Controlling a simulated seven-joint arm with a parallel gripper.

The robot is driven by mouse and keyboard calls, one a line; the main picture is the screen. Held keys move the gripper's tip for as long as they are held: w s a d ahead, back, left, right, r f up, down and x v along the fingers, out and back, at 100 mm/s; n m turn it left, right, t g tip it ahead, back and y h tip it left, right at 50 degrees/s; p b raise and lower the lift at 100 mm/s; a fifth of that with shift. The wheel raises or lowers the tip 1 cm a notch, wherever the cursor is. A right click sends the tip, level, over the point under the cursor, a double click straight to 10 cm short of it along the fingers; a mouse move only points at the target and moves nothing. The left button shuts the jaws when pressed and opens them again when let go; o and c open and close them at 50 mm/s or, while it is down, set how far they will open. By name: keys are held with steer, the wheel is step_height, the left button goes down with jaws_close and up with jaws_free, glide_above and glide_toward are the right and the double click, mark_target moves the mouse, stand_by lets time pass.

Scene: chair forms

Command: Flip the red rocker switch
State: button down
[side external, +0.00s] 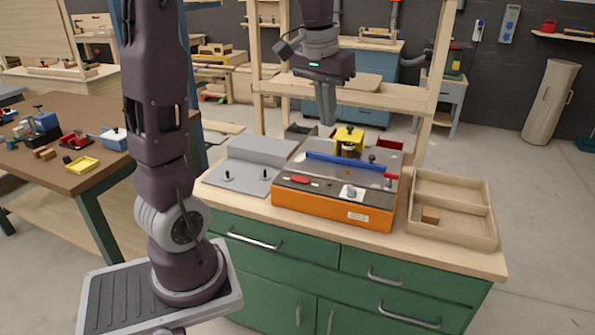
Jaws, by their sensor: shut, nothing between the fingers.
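The red rocker switch (300,180) is a small red piece at the left of the dark front panel on the orange machine (330,206). Which way it is tipped is too small to tell. My gripper (328,120) points down, with its fingers together and empty. In the picture it is above the rear part of the machine, behind the switch and apart from it.
On the machine are a blue bar (345,161), a yellow block (350,136) with a black knob, a grey knob (351,192) and a red piece (390,177). A wooden tray (468,221) stands to the right. A grey plate (225,178) lies to the left.

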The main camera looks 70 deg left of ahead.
steer(key=w+a+f+n+g, duration=0.1)
steer(key=a+f, duration=0.2)
steer(key=a, duration=0.3)
steer(key=w+a+f+n, duration=0.1)
steer(key=w+a+f, duration=0.1)
steer(key=a, duration=0.4)
steer(key=n+g, duration=0.1)
steer(key=n, duration=0.1)
glide_above(294, 177)
step_height(294, 177, down, 6)
steer(key=shift+w+h, duration=0.2)
steer(key=shift+h, duration=0.2)
steer(key=shift+f, duration=0.1)
step_height(294, 177, down, 14)
steer(key=shift+a+r, duration=0.1)
steer(key=shift+s, duration=0.1)
